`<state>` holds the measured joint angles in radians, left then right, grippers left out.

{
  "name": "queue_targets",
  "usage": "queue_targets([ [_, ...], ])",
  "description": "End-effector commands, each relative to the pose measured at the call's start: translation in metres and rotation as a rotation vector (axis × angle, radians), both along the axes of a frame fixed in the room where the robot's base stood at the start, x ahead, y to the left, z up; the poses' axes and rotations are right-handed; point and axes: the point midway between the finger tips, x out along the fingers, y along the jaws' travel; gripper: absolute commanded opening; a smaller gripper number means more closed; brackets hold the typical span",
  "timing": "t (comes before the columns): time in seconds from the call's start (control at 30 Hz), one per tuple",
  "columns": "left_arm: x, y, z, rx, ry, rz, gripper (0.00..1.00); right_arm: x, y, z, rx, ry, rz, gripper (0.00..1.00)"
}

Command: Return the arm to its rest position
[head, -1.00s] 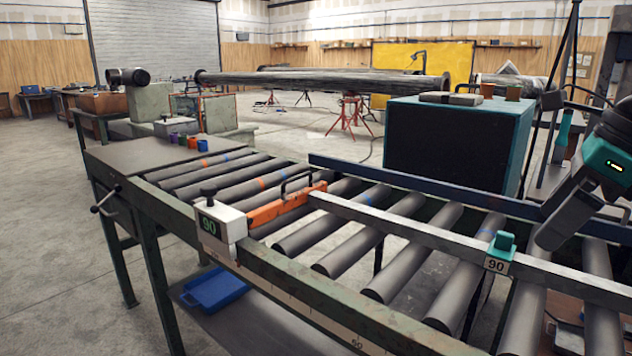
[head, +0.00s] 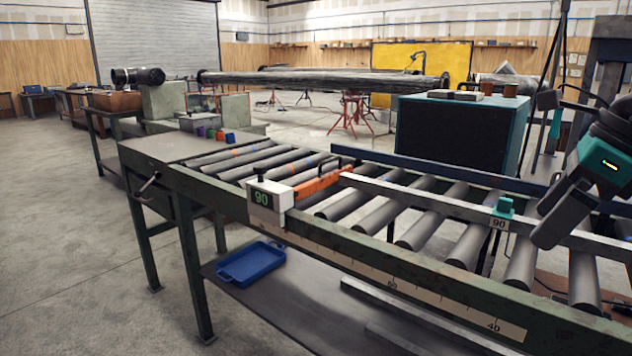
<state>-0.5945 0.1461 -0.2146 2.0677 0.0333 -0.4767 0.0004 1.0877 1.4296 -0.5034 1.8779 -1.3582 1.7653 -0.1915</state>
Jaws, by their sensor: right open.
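My right arm comes in at the right edge of the head view, dark grey with teal parts and a small lit strip. Its gripper (head: 548,232) hangs over the right part of the roller conveyor (head: 410,262), pointing down and left. Nothing shows held in it; its fingertips are hard to make out against the dark rollers. My left gripper is not in view.
A blue tray (head: 250,262) lies on the lower shelf. A teal cabinet (head: 458,130) stands behind. The floor at left is clear.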

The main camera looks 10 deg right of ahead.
Motion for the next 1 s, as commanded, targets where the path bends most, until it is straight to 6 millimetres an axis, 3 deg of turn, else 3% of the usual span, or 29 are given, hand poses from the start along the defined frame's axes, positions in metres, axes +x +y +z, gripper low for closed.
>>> queue_targets([
  [0.07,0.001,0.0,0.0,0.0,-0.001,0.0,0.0,0.0,0.0,0.0,0.0,0.0,0.0,0.95],
  [0.2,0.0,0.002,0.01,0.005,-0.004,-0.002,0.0,0.021,0.065,-0.022,0.232,0.025,0.105,0.95],
  [0.37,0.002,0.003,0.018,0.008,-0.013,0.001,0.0,0.032,0.136,-0.039,0.544,0.073,0.16,0.95],
  [0.5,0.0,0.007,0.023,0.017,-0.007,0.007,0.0,0.035,0.199,-0.043,0.917,0.155,0.124,0.95],
  [0.6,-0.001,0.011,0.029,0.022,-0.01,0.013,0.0,0.039,0.233,-0.042,1.217,0.237,0.017,0.95],
  [0.7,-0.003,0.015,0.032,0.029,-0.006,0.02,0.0,0.048,0.25,-0.043,1.503,0.328,-0.157,0.95],
  [0.83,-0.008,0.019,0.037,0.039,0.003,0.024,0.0,0.063,0.251,-0.061,1.829,0.459,-0.491,0.95],
  [0.93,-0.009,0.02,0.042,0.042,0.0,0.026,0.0,0.071,0.241,-0.094,2.029,0.561,-0.82,0.95],
  [1.0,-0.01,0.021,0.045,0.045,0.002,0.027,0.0,0.069,0.231,-0.128,2.134,0.635,-1.087,0.95],
])
